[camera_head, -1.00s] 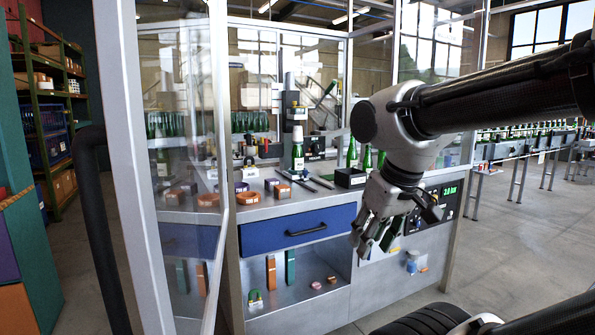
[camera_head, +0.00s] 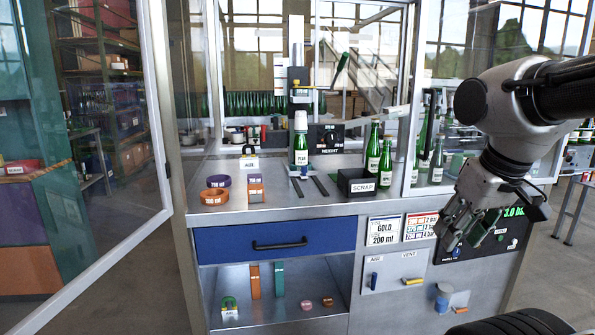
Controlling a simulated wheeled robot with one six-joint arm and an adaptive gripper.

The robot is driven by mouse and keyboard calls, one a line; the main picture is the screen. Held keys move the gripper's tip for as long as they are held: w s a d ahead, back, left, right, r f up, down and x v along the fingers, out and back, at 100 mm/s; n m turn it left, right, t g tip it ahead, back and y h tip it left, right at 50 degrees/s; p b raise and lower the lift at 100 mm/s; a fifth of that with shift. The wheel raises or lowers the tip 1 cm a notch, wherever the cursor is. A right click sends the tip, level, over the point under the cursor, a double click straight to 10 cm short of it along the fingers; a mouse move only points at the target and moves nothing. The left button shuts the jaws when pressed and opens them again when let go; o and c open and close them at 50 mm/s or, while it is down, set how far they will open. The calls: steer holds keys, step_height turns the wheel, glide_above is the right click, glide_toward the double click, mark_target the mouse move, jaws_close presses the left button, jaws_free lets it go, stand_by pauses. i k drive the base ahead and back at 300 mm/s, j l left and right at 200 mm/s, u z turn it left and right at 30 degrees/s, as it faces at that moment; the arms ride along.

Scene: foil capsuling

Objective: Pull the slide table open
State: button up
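The slide table (camera_head: 302,175) is a small piece at the foot of the capped green bottle (camera_head: 301,157), with a blue knob (camera_head: 305,171) at its front. Two dark rails (camera_head: 321,186) run from it toward the bench's front edge. It sits at the rear end of the rails, under the capsuling machine's column (camera_head: 298,80). My gripper (camera_head: 462,238) is empty, its fingers apart, in front of the control panel at right. It is well to the right of the slide table and lower in the picture, touching nothing that I can see.
A black SCRAP bin (camera_head: 356,187) and green bottles (camera_head: 372,160) stand right of the rails. Purple and orange rings (camera_head: 215,196) and a labelled padlock (camera_head: 249,160) are left. A blue drawer (camera_head: 265,241) is below. A framed glass panel (camera_head: 95,150) stands at left; the bench front between is open.

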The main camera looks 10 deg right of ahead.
mark_target(304, 172)
steer(key=i+l, duration=0.15)
steer(key=i, duration=0.85)
steer(key=i+j, duration=0.65)
steer(key=j, duration=0.1)
